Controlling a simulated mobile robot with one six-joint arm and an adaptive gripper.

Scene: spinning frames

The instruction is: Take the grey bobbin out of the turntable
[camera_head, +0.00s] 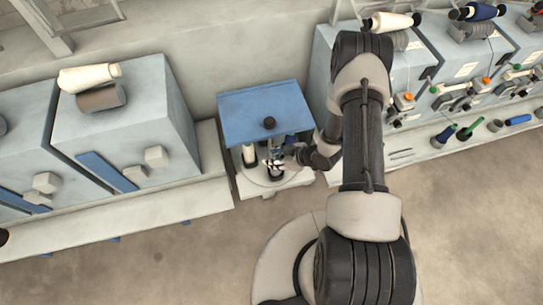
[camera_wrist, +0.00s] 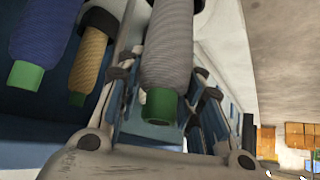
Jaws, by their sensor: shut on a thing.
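The grey bobbin (camera_wrist: 168,50), with a green end, shows in the wrist view between the two fingers of my gripper (camera_wrist: 165,84), which is shut on it. The bobbin's far end runs out of the picture at the top, so I cannot tell whether it still touches its seat. A dark blue bobbin (camera_wrist: 44,35) and a tan bobbin (camera_wrist: 90,58) stand left of the grey one in the wrist view.
A pale bobbin (camera_head: 249,154) stands at the turntable's left. A grey-blue machine (camera_head: 125,125) is close on the left, and a row of spinning units (camera_head: 440,75) stands on the right behind my arm. The floor (camera_head: 190,260) in front is clear.

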